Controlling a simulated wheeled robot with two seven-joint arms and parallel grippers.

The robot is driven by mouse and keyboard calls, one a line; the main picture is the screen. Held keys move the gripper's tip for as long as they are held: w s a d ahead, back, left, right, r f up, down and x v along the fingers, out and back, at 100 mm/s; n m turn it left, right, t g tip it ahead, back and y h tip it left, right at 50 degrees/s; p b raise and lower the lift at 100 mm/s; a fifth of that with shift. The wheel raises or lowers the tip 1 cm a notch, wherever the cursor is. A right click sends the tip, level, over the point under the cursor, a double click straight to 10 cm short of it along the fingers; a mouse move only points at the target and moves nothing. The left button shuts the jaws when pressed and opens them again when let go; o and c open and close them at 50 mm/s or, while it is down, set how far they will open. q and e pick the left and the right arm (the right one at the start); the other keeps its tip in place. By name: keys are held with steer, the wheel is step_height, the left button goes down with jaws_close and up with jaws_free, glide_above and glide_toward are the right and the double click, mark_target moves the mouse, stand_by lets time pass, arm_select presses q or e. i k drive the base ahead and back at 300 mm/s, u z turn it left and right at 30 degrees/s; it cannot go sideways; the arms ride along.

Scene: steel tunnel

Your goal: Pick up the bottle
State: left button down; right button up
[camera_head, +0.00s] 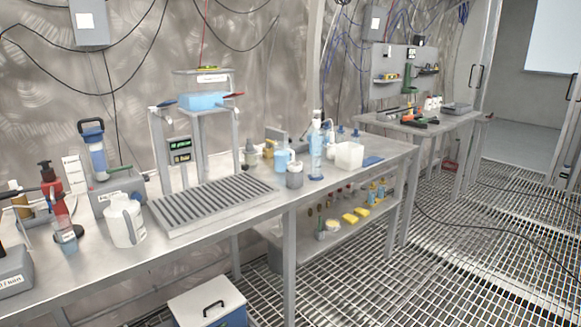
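Several bottle-like containers stand on the long steel bench, and I cannot tell which one is the task's bottle. A red bottle with a dark pump top (50,180) is at the far left. A white jug with a handle (124,220) stands left of the slatted rack. A light blue bottle (281,160) and a tall clear blue cylinder (316,155) stand upright near the bench's middle. Small bottles (376,190) stand on the lower shelf. Neither of my grippers is in view, and nothing is seen held.
The long bench (265,221) runs from lower left to the middle right, crowded at its back. A slatted rack (213,205) with a display stands on it. A white-lidded box (206,302) is on the floor below. A second table (418,130) stands beyond. The grated floor (430,270) at right is mostly clear.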

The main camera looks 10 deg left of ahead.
mark_target(68, 242)
steer(key=u, duration=1.7)
steer(key=k, duration=0.4)
steer(key=u, duration=1)
steer(key=i, duration=1.3)
steer(key=z, duration=0.4)
